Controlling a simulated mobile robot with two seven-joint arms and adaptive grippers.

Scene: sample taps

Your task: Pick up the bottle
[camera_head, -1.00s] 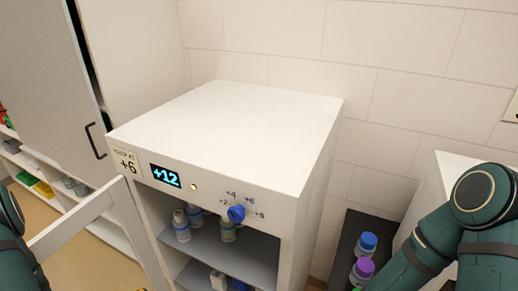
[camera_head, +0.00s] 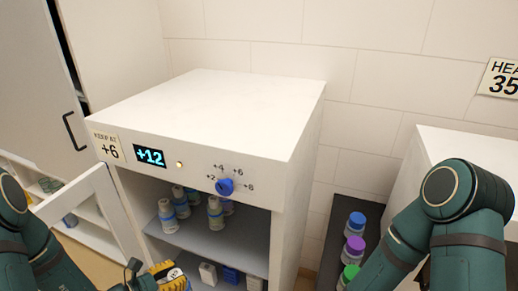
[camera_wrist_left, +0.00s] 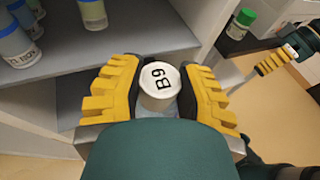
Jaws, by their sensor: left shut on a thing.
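My left gripper (camera_wrist_left: 160,88) is shut on a bottle (camera_wrist_left: 157,87) with a white cap marked B9. Its yellow fingers are on both sides of the cap, and most of the bottle's body is hidden below. In the head view my left gripper (camera_head: 168,277) is at the bottom edge, in front of the open cabinet, with the bottle's cap partly visible. My right gripper (camera_wrist_left: 275,63) shows small at the right of the left wrist view; its finger opening is unclear.
The open white cabinet (camera_head: 215,110) holds several bottles on a grey shelf (camera_head: 232,240). Its front has a +12 display (camera_head: 150,156) and blue knob (camera_head: 225,187). The door (camera_head: 85,205) stands open at left. Bottles with blue, purple and green caps stand on a dark surface (camera_head: 335,215) at right.

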